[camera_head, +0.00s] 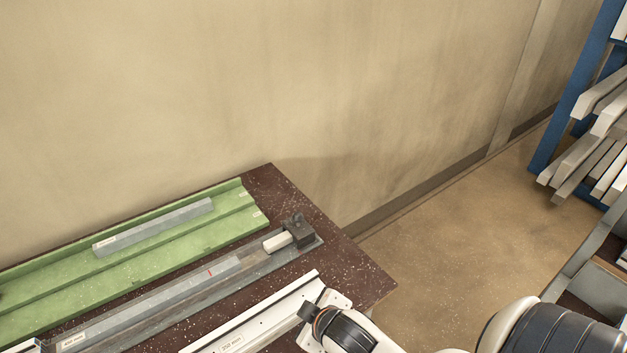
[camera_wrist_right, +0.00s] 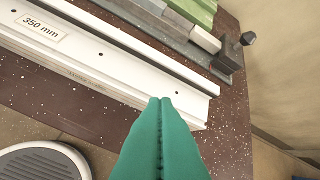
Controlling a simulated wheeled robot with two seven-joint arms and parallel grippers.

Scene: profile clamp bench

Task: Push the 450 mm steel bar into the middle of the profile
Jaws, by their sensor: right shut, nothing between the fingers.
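A long grey steel bar (camera_head: 150,303) lies in the grey profile (camera_head: 262,259) on the bench. A label near its left end looks like 450 mm, but is too small to read surely. A red mark (camera_head: 210,272) shows toward its right. A dark clamp (camera_head: 298,231) with a pale block (camera_head: 277,241) stands at the profile's right end; the block also shows in the right wrist view (camera_wrist_right: 205,39). My right gripper (camera_wrist_right: 160,100) is shut and empty, its green fingertips over or beside the white 350 mm rail's end. In the head view its fingertips are hidden. My left gripper is out of view.
The white rail (camera_head: 262,318) labelled 350 mm lies in front of the profile. A green tray (camera_head: 150,262) behind holds a shorter grey bar (camera_head: 155,228). The brown bench (camera_head: 350,270) is bare at its right end. A blue rack (camera_head: 575,95) with bars stands far right.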

